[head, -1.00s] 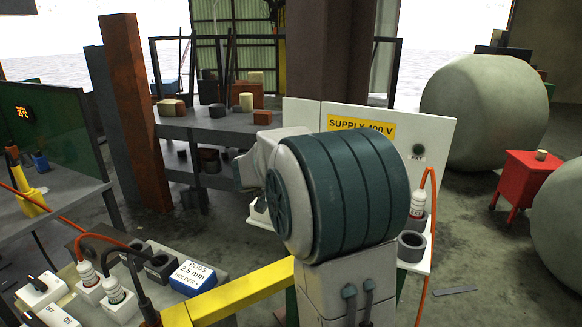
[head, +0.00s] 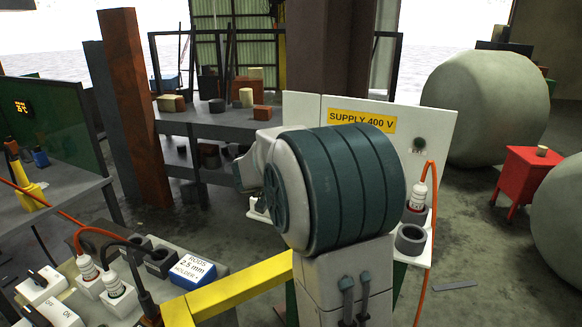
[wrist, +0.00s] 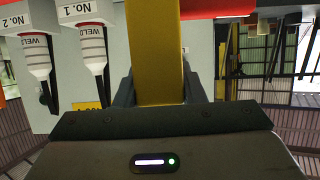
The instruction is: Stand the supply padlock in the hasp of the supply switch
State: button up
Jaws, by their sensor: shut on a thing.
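My gripper (wrist: 158,92) is shut on a broad yellow body (wrist: 155,50), which I take to be the supply padlock. It runs up between the two dark fingers in the wrist view; its shackle cannot be made out. In the head view my own arm hides the gripper and the padlock. The grey supply panel (head: 440,125) stands behind my arm, with a yellow "SUPPLY 400 V" label (head: 362,121). The supply switch and its hasp are not visible; my arm covers the panel's middle.
A white plug (head: 421,192) with an orange cable and a dark ring (head: 410,240) sit on the panel's right side. In the wrist view two white plugs (wrist: 91,48) hang upside down at left. A yellow bar (head: 240,287) crosses in front, beside a rods holder (head: 192,272).

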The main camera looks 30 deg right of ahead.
jog(key=shift+f+b, duration=0.55)
jog(key=shift+f, duration=0.7)
jog(key=o, duration=1.1)
jog(key=shift+o, duration=0.2)
jog(key=p+v, duration=0.2)
jog(key=v, duration=1.1)
jog(key=shift+s+a, duration=0.25)
jog(key=shift+a, duration=0.05)
jog(key=shift+r, duration=0.1)
